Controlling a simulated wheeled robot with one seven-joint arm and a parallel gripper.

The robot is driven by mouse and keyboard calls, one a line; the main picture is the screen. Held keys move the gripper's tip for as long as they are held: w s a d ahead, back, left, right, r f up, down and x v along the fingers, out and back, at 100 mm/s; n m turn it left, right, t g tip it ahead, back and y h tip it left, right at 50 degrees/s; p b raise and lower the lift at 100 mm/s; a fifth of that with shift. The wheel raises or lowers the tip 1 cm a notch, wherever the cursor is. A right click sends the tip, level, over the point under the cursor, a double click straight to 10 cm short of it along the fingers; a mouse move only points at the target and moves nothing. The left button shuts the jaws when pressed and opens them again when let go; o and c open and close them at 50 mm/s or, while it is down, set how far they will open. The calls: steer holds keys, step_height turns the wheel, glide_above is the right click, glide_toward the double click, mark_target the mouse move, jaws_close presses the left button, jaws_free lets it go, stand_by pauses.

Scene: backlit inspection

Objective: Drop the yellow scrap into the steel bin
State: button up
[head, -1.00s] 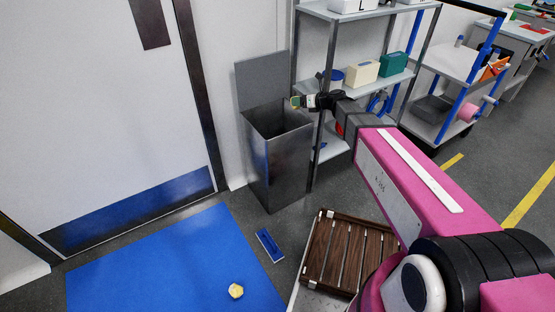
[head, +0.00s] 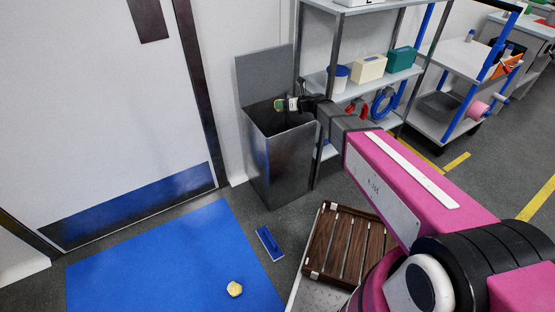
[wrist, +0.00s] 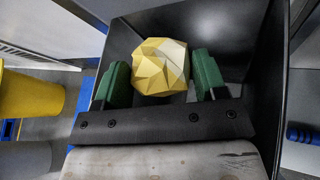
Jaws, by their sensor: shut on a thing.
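The yellow scrap (wrist: 160,66), a crumpled faceted ball, sits between the green fingertips of my gripper (wrist: 163,75) in the wrist view. My gripper is shut on it. In the head view my gripper (head: 281,104) is over the open mouth of the steel bin (head: 281,165), near its back right. The scrap is tiny and mostly hidden there by the finger. The bin's lid stands up at the back. The bin's dark inner walls (wrist: 235,42) surround the scrap in the wrist view; the bottom is hard to see.
A second yellow lump (head: 235,289) lies on the blue mat (head: 160,265). A blue tool (head: 269,243) lies on the floor before the bin. A steel shelf (head: 345,92) stands right of the bin. A brown slatted crate (head: 345,245) is in front. A door is at left.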

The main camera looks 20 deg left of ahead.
steer(key=shift+f, duration=0.75)
steer(key=o, duration=1)
steer(key=shift+d, duration=0.1)
steer(key=v, duration=1)
steer(key=shift+s+d+r, duration=0.1)
steer(key=shift+d+r, duration=0.05)
steer(key=shift+d, duration=0.15)
